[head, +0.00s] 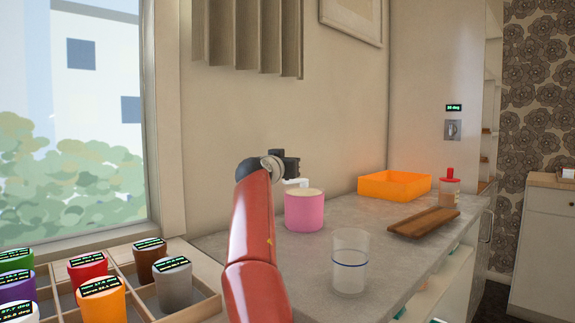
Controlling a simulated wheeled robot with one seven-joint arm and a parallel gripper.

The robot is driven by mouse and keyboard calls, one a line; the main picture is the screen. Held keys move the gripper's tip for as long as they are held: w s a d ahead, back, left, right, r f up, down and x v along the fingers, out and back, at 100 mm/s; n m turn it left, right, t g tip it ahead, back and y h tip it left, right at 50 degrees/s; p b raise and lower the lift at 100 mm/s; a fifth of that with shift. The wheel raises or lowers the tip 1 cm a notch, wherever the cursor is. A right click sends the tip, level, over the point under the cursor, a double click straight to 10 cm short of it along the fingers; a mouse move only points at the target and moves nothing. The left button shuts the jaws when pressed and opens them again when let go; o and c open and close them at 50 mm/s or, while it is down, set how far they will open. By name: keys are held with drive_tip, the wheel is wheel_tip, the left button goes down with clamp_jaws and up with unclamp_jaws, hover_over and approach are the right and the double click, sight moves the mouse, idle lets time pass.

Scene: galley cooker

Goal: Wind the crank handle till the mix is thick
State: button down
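A pink pot (304,212) stands on the grey counter, with a pale cream surface showing at its top. My gripper (290,170) is above and just behind the pot's left rim, at the end of my red arm. The arm hides most of it, so I cannot see whether its fingers are apart or closed. A small white piece (297,183) shows between the gripper and the pot; I cannot tell whether it is part of a crank handle. No crank handle is clearly visible. How thick the mix is cannot be told from here.
A clear cup with a blue line (349,265) stands in front of the pot. Behind are an orange tray (385,190), a red-capped jar (449,192) and a wooden board (424,222). Several labelled coloured cups sit in a divided wooden box (122,268) at left.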

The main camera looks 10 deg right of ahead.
drive_tip(key=shift+f, duration=0.1)
idle(0.4)
drive_tip(key=c, duration=1.3)
unclamp_jaws()
drive_tip(key=shift+w, duration=0.1)
drive_tip(key=shift+o, duration=0.2)
drive_tip(key=shift+s+a+f+b, duration=0.1)
drive_tip(key=shift+s+a+b, duration=0.2)
drive_tip(key=shift+s+b, duration=0.2)
drive_tip(key=b+v, duration=0.4)
drive_tip(key=v, duration=0.2)
drive_tip(key=shift+s+a, duration=0.2)
drive_tip(key=shift+s, duration=0.1)
